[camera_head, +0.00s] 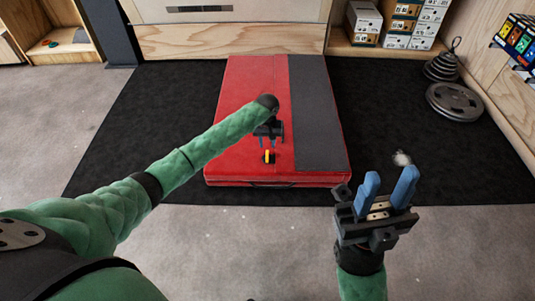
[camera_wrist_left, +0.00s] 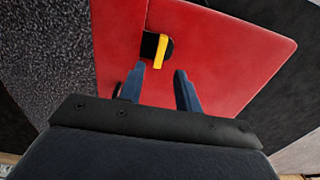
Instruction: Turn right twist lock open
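A twist lock with a yellow lever on a black base shows on the red pad in the head view (camera_head: 268,157) and the left wrist view (camera_wrist_left: 161,52). My left gripper (camera_head: 269,138) is over the pad just beyond the lock in the head view. In the left wrist view its two dark blue fingers (camera_wrist_left: 160,85) are apart with nothing between them, and the lock lies past their tips. A small dark part (camera_wrist_left: 117,90) shows beside the left finger, mostly hidden. My right gripper (camera_head: 385,190) is open and empty, blue fingers pointing up, right of the pad's near corner.
The red pad (camera_head: 235,130) with a grey strip (camera_head: 318,120) lies on a black mat (camera_head: 400,140). Weight plates (camera_head: 455,101) are at the right, boxes (camera_head: 400,22) on a shelf at the back. Grey floor in front is clear.

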